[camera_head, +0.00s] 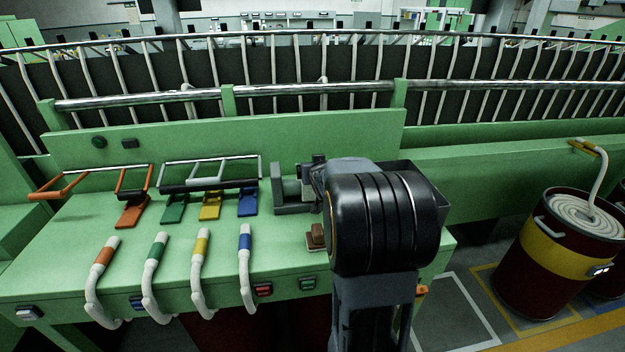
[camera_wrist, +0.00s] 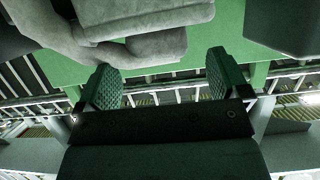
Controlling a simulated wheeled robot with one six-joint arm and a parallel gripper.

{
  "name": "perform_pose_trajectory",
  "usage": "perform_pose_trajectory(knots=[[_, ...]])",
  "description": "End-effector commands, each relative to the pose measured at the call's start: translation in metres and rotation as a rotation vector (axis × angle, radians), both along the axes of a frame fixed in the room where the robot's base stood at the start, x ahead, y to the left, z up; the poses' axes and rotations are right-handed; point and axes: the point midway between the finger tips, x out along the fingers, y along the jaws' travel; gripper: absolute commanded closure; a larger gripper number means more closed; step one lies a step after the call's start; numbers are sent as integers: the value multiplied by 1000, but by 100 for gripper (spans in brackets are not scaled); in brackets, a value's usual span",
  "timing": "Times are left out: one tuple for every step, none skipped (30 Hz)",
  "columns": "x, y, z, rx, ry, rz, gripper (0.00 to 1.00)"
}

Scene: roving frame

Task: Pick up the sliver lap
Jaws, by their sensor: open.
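My gripper (camera_wrist: 162,66) is open, with two green textured pads and nothing between them in the wrist view. A thick, grey, soft-looking folded piece (camera_wrist: 145,28), which may be the sliver lap, shows at the top of that view. It lies just beyond the fingertips, mostly to the left, with its lower edge near the left pad. I cannot tell whether they touch. In the head view my black arm covers the gripper and the table's right end, and I cannot make out this piece there.
The green table (camera_head: 60,240) carries white slivers with orange (camera_head: 104,257), green (camera_head: 157,250), yellow (camera_head: 202,245) and blue (camera_head: 245,241) bands over its front edge. Coloured clamps with handles stand behind them. A dark red can (camera_head: 545,275) with coiled sliver stands right. A brown block (camera_head: 316,236) sits beside my arm.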

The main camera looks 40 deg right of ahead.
Motion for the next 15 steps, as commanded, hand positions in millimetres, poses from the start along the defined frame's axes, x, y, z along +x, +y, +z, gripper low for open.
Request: perform_pose_trajectory(knots=[[7, -3, -1, 1, 3, 1, 6], [10, -5, -2, 1, 2, 1, 6], [14, -7, -4, 2, 3, 1, 6], [17, -8, -6, 1, 2, 1, 6], [19, -9, -7, 0, 2, 1, 6], [22, -10, -9, 1, 3, 1, 6], [24, -11, -9, 0, 2, 0, 6], [25, -12, -10, 0, 1, 0, 6], [27, -13, -11, 0, 1, 0, 6], [28, -13, -11, 1, 2, 0, 6], [28, -13, -12, 0, 1, 0, 6], [28, -14, -12, 0, 1, 0, 6], [28, -14, -12, 0, 1, 0, 6], [28, -14, -12, 0, 1, 0, 6], [28, -14, -12, 0, 1, 0, 6]])
